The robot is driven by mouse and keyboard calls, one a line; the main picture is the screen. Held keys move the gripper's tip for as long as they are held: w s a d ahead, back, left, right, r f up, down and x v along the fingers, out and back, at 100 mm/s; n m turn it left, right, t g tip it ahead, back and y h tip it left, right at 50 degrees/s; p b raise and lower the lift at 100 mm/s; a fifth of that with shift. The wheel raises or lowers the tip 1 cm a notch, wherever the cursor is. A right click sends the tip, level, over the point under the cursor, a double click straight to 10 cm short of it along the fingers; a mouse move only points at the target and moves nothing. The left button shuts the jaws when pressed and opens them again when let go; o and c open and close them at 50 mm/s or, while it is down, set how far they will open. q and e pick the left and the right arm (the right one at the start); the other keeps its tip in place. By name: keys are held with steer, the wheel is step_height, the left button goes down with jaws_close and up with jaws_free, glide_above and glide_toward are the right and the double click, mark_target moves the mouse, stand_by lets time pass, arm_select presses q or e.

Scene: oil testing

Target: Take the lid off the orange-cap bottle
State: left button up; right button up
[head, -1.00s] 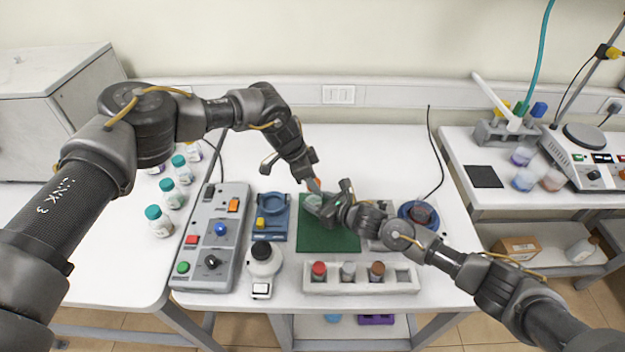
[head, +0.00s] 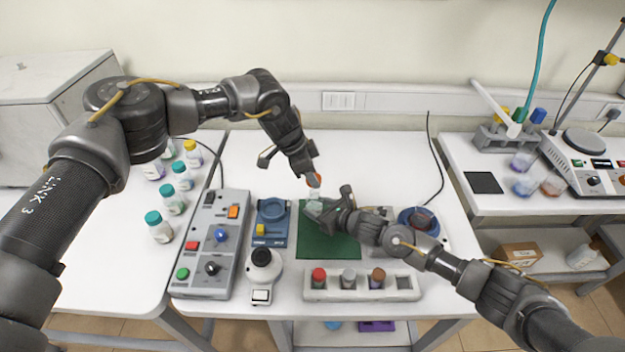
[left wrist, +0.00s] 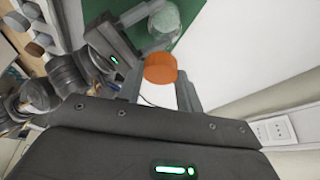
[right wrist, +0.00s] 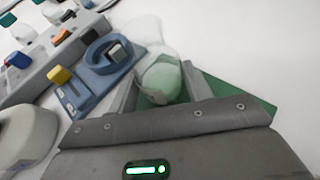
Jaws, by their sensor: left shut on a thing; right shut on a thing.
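The orange cap (head: 314,180) is between the fingertips of my left gripper (head: 310,178), which is shut on it. It also shows large in the left wrist view (left wrist: 160,69). The clear bottle (head: 315,207) is below it, over the green mat (head: 330,245). My right gripper (head: 322,208) is shut on the bottle from the right; the bottle shows greenish between the fingers in the right wrist view (right wrist: 160,78). In the left wrist view the cap looks apart from the bottle (left wrist: 163,24). The bottle's base is partly hidden by my right gripper.
A white rack (head: 340,295) with several capped bottles stands in front. A blue holder (head: 272,217) and a grey control box (head: 213,245) are left of the mat. A blue round device (head: 415,215) is right. Several teal- and yellow-capped bottles stand at left. The table behind is clear.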

steer(key=o, duration=1.4)
steer(key=shift+o, duration=0.2)
